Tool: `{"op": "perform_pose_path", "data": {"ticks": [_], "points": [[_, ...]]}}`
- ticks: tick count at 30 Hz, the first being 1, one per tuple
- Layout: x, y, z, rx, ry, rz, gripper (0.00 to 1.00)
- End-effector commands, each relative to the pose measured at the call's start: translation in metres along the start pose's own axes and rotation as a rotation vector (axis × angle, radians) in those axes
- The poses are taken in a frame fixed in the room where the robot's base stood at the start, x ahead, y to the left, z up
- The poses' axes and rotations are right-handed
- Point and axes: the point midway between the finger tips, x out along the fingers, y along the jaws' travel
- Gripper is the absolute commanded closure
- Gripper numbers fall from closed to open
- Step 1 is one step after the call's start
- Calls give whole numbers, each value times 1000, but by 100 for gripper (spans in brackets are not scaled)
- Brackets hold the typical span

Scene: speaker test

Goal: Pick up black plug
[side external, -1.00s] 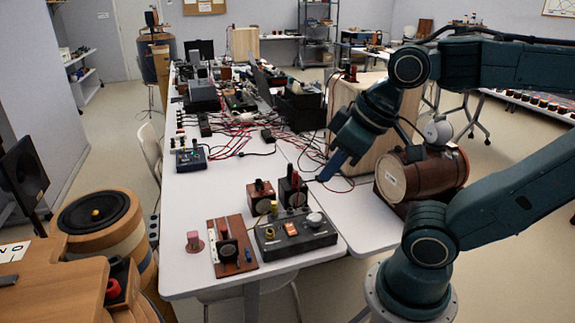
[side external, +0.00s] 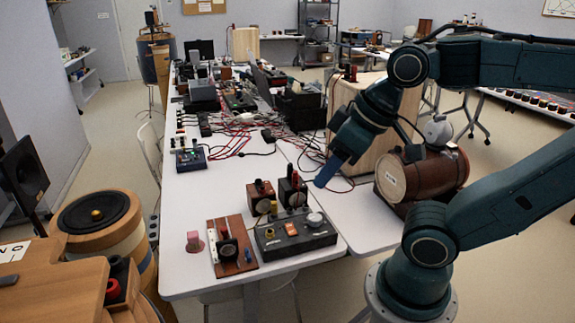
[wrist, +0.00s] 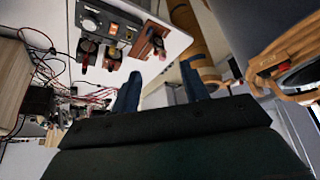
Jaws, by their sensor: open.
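My gripper (side external: 328,172) has blue fingers and hangs in the air to the right of the dark blocks at the table's front end. In the wrist view its two fingers (wrist: 160,88) are spread, with nothing between them. More dark pegs stand on a brown block (side external: 261,198) and a black block (side external: 292,191). I cannot tell which of these is the black plug.
A black control box (side external: 295,241) with an orange switch sits before the blocks. A pink cylinder (side external: 194,239) stands left of the board. Red and black cables (side external: 240,135) crowd the table farther back.

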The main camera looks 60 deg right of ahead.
Motion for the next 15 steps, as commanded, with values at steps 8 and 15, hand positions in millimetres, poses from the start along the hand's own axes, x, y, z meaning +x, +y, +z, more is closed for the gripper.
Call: {"op": "perform_pose_path", "data": {"ticks": [8,15], "points": [[-2,9,-26,112,-31,22,55],[3,30,-73,322,-82,63,55]]}}
